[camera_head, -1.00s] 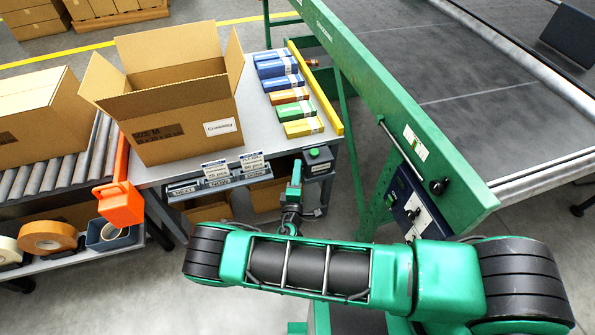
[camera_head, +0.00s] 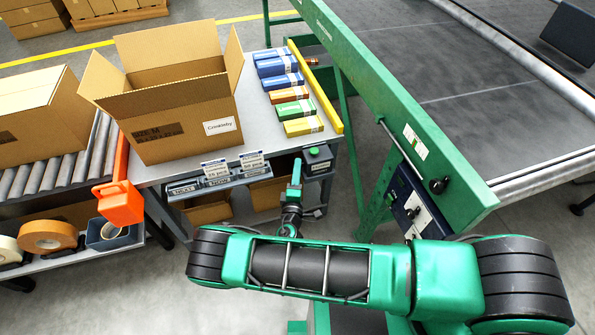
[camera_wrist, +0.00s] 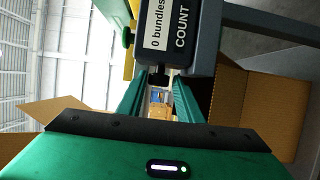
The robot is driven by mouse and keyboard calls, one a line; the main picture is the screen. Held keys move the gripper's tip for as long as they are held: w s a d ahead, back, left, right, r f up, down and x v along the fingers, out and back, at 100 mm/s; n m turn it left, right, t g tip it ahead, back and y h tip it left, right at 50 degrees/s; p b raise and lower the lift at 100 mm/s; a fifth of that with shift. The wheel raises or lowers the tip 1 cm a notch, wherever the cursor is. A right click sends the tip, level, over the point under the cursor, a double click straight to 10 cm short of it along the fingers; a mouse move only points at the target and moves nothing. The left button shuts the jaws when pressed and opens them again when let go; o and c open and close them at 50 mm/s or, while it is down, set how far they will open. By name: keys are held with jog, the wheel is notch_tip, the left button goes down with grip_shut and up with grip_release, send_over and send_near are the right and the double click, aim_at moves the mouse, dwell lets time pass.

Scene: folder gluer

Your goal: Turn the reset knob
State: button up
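A dark counter box (camera_wrist: 178,40) shows in the wrist view, with a display reading "0 bundles" and "COUNT" turned on its side. A small black knob (camera_wrist: 159,77) sticks out of its near side, and a green button (camera_wrist: 128,38) sits on another side. My gripper (camera_wrist: 160,88) is open, one green finger on each side of the black knob's line. I cannot tell whether the fingers touch it. In the head view my gripper (camera_head: 296,172) is just left of the counter box (camera_head: 319,163), at the table's front right corner; the black knob cannot be made out there.
An open carton (camera_head: 185,125) and several small coloured boxes (camera_head: 290,93) stand on the grey table (camera_head: 240,155). A green machine frame (camera_head: 400,110) with a control panel (camera_head: 412,205) is close on the right. An orange part (camera_head: 120,203) is at left.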

jog(key=s+a, duration=0.1)
jog(key=s, duration=0.9)
jog(key=shift+s+f, duration=0.15)
jog(key=shift+s, duration=0.15)
jog(key=shift+w, duration=0.1)
